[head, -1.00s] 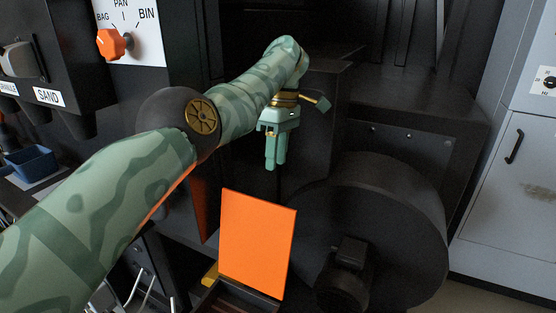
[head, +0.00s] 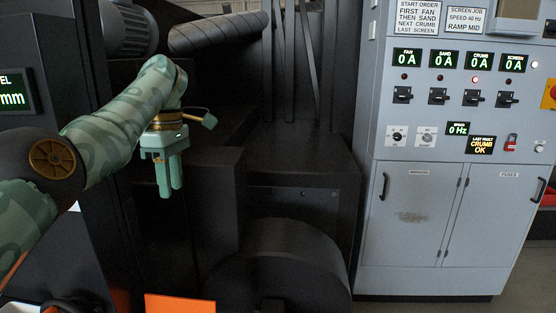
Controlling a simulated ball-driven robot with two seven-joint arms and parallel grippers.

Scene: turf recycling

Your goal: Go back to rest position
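My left gripper (head: 170,193) hangs from the green camouflage arm that comes in from the left in the head view. Its fingers point down, with a narrow gap between them and nothing held. It is in front of the dark machine housing, apart from any object that I can make out. My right gripper is out of the picture.
A grey control cabinet (head: 415,215) with displays, switches and two doors stands at the right. A round dark housing (head: 292,250) is at lower middle, beside an orange panel (head: 180,304) at the bottom edge. A ribbed duct (head: 218,33) crosses the top.

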